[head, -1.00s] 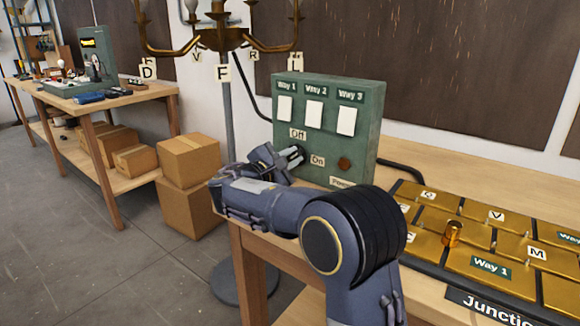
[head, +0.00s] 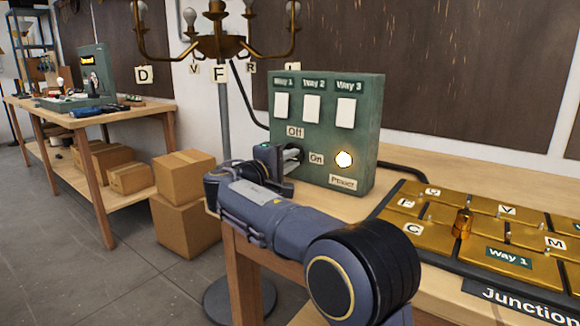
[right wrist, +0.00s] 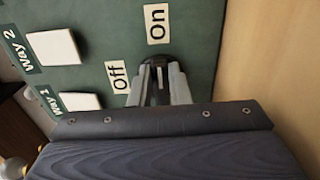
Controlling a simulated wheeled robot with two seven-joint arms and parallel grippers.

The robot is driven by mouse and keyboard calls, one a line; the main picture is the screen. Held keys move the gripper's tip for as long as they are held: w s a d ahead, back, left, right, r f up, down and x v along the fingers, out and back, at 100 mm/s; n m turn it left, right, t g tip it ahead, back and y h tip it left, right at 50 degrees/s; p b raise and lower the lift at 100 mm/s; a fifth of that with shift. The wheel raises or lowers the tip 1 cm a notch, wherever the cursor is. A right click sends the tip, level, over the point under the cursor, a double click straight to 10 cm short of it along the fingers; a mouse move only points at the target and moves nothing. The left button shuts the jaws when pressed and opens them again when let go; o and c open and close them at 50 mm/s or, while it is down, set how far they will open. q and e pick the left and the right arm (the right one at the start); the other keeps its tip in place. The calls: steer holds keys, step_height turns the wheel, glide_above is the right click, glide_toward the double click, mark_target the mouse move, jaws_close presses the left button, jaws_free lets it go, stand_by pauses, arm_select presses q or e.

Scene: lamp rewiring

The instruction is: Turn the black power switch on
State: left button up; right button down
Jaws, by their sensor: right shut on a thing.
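The green control box (head: 370,110) stands on the wooden bench with labels "Off" (head: 296,132) and "On" (head: 316,158). The round power lamp (head: 344,159) glows bright above the "Power" label. My right gripper (head: 294,155) is at the box front, beside the two labels. In the right wrist view its fingers (right wrist: 160,88) are shut on the black power switch (right wrist: 166,64), between "Off" and "On". The fingers hide much of the switch, so its exact tilt is hard to read. My left gripper is not in view.
Three white Way switches (head: 312,108) sit above on the box. A brass junction board (head: 500,258) lies on the bench to the right. A brass chandelier (head: 215,45) stands behind on a pole. Cardboard boxes (head: 184,175) are stacked on the floor at left.

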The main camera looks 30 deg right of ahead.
steer(key=shift+f, duration=0.1)
stand_by(0.4)
steer(key=c, duration=1.4)
jaws_free()
steer(key=shift+o, duration=0.2)
steer(key=p+v, duration=0.1)
steer(key=v, duration=0.7)
